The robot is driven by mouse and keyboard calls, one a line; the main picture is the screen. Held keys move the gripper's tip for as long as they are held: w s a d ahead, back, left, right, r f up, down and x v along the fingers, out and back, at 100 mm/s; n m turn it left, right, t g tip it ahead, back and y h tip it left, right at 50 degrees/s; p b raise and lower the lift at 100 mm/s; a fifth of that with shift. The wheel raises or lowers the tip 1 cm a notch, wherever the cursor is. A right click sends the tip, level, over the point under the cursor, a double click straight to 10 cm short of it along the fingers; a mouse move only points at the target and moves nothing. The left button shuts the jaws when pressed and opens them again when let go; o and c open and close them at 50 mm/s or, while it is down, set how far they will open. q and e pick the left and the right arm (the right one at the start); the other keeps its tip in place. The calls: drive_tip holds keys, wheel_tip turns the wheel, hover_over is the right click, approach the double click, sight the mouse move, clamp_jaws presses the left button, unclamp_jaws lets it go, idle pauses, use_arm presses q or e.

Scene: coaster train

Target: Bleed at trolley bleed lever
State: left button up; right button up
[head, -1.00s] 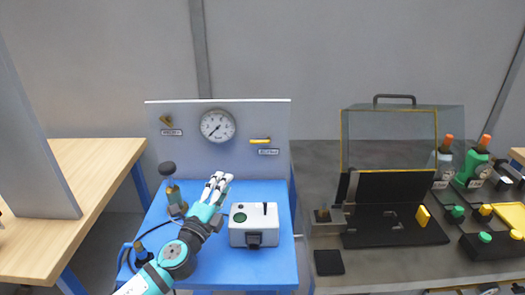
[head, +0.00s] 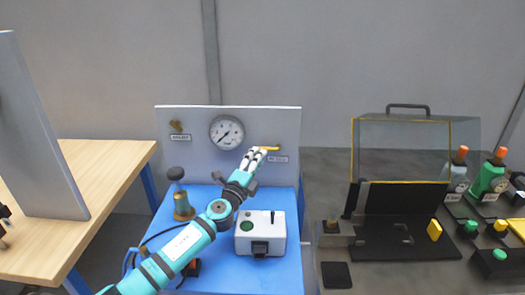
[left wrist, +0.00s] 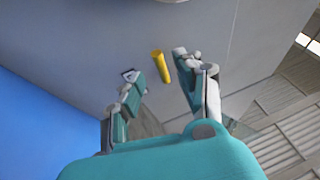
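The yellow bleed lever (head: 270,148) sticks out of the upright grey panel (head: 175,160), right of the round gauge (head: 227,132), with a small label below it. My left gripper (head: 256,155) is at the lever's left end in the head view. In the left wrist view the lever (left wrist: 160,67) shows in the gap between the two fingers of my left gripper (left wrist: 157,80). The fingers are apart, with space on both sides of the lever. I cannot tell whether a finger touches it. My right gripper is not in view.
The blue trolley top (head: 277,272) carries a white box (head: 260,234) with a black switch and a brass fitting with a black knob (head: 180,195). A brass valve (head: 176,125) is at the panel's upper left. A wooden table (head: 90,190) stands left, a dark bench with bottles right.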

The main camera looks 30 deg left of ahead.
use_arm(q)
drive_tip(key=x, duration=0.4)
drive_tip(key=shift+d, duration=0.1)
clamp_jaws()
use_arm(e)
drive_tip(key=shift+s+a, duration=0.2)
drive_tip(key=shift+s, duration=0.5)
